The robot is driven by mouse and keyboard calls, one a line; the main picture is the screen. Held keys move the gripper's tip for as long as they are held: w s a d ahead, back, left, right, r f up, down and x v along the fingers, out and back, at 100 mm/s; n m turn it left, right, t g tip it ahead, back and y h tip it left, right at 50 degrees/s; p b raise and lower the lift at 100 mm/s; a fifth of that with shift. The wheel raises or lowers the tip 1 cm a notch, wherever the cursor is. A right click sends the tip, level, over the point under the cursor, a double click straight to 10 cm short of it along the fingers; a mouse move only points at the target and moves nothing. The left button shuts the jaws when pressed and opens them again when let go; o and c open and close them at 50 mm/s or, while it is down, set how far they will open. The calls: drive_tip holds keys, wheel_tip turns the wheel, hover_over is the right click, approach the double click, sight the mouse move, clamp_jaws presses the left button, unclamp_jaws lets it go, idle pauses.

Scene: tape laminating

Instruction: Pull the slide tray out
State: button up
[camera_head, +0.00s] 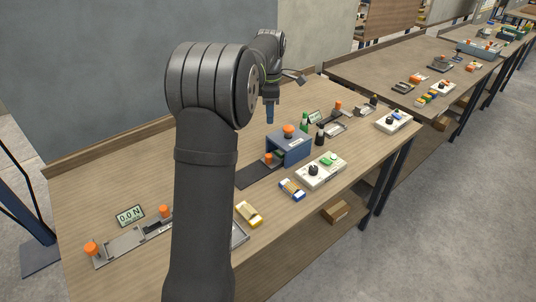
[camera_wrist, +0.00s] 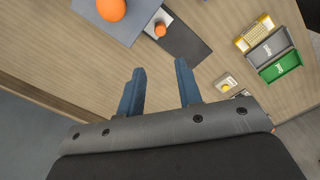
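The blue-grey press box (camera_head: 291,149) stands in the middle of the near table with a large orange knob (camera_head: 288,130) on top. The slide tray (camera_head: 276,158) shows at its open left side, with a small orange knob (camera_head: 268,158). In the wrist view the box (camera_wrist: 93,10) is at the top left, and the tray (camera_wrist: 166,17) with its orange knob (camera_wrist: 160,29) sticks out beside it. My gripper (camera_head: 270,119) is above the table behind the box. In the wrist view its two blue fingers (camera_wrist: 160,80) are apart with nothing between them, clear of the tray.
A dark strip (camera_wrist: 187,42) lies left of the box in the head view. A white device (camera_head: 321,170), yellow block (camera_head: 249,213) and blue block (camera_head: 292,189) are near the front edge. Bottles (camera_head: 304,122) stand behind the box. My arm hides part of the left side.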

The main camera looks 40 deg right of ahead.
sight(269, 155)
drive_tip(key=f, duration=1.7)
drive_tip(key=shift+w+f, duration=0.2)
drive_tip(key=shift+f, duration=0.2)
clamp_jaws()
